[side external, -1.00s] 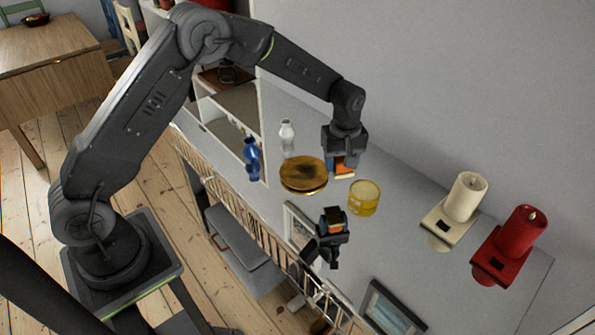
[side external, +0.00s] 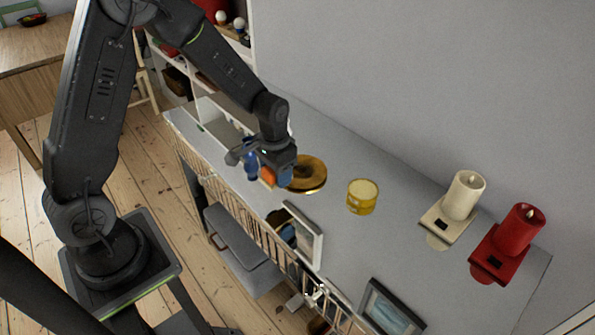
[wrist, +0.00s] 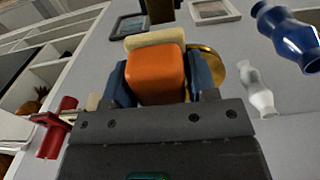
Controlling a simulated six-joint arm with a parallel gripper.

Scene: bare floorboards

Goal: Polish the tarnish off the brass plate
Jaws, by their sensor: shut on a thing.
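The round brass plate (side external: 314,184) lies on the grey surface in the side view, golden with a darker brown middle. My gripper (side external: 272,174) is at its left edge and hides part of it. My gripper (wrist: 158,82) is shut on an orange block (wrist: 156,72) with a cream layer on its far side. The orange block shows low at the jaws in the side view (side external: 267,176). In the wrist view only a golden edge of the plate (wrist: 218,68) shows behind the right finger. I cannot tell whether the block touches the plate.
A yellow tin (side external: 362,197) stands right of the plate. A cream candle (side external: 464,195) and a red candle (side external: 520,228) stand farther right. A blue vase (wrist: 288,35) and a white bottle (wrist: 258,92) are close to my gripper. A picture frame (side external: 303,237) stands at the front edge.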

